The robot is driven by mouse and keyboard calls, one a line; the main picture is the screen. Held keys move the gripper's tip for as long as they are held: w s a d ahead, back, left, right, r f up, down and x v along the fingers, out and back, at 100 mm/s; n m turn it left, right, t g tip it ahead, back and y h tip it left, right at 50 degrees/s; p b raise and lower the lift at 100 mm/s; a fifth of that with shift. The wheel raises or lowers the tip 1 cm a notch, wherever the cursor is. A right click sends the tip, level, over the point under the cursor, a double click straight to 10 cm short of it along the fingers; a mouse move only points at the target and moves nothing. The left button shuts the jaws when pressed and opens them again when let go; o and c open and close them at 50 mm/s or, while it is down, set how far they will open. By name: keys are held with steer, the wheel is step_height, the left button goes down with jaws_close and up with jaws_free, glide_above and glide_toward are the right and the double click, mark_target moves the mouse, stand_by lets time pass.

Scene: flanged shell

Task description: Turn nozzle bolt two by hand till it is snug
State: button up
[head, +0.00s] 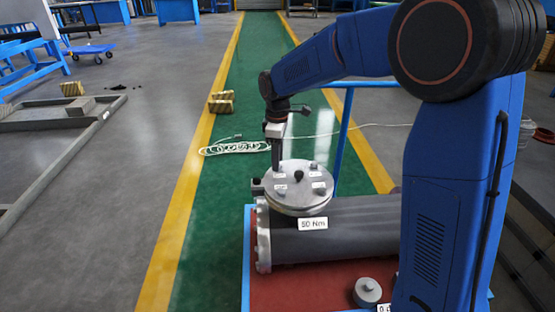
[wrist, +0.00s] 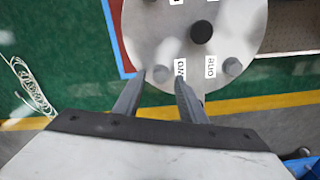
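The nozzle cover is a round pale metal disc (head: 300,203) on top of a grey horizontal shell (head: 350,225); it fills the top of the wrist view (wrist: 165,35). Nozzle bolt two is a small grey head (wrist: 160,73) near the disc's edge, left of the label "two" (wrist: 180,69). My gripper (wrist: 160,84) is open, with its fingers apart on either side of bolt two in the picture. Contact or height above it cannot be told. In the head view my gripper (head: 276,158) points down at the disc's far left edge, and bolt two is not clearly visible there.
Bolt one (wrist: 232,67) sits right of the label "one" (wrist: 210,66). A dark central knob (wrist: 201,32) rises from the disc. A "50 Nm" tag (head: 312,224) shows at the front. A round grey part (head: 368,292) lies on the red bench top (head: 300,290).

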steer(key=shift+f, duration=0.3)
jaws_close()
steer(key=shift+m, duration=0.3)
steer(key=m, duration=0.4)
steer(key=shift+w+r+m, duration=0.1)
steer(key=shift+m, duration=2)
